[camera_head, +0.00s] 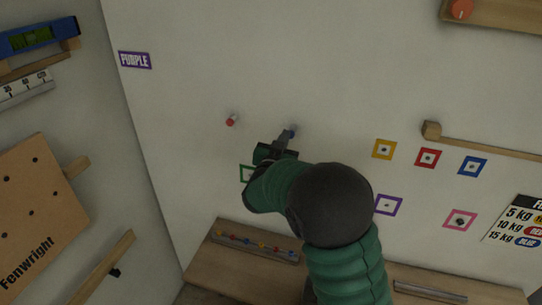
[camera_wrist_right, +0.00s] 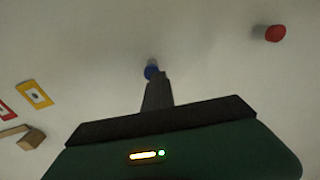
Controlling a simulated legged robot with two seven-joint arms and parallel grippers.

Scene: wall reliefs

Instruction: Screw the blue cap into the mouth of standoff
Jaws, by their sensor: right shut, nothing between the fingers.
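The blue cap (camera_wrist_right: 151,72) shows just beyond my right fingertips in the right wrist view, on the near end of a short grey standoff (camera_wrist_right: 151,62) on the pale wall. How deep the cap sits in the standoff's mouth cannot be told. My right gripper (camera_wrist_right: 158,78) is shut and empty, its dark fingers pointing at the wall with their tips at or just short of the cap. In the head view the right gripper (camera_head: 288,136) reaches up to the same spot, where the cap is small and partly hidden by the fingers. My left gripper is not in view.
A red-capped standoff (camera_head: 231,120) sticks out of the wall to the left. Colored square frames (camera_head: 384,149) and a wooden rail (camera_head: 480,143) are to the right. A wooden shelf (camera_head: 205,262) with a tray of small colored pieces (camera_head: 255,245) lies below.

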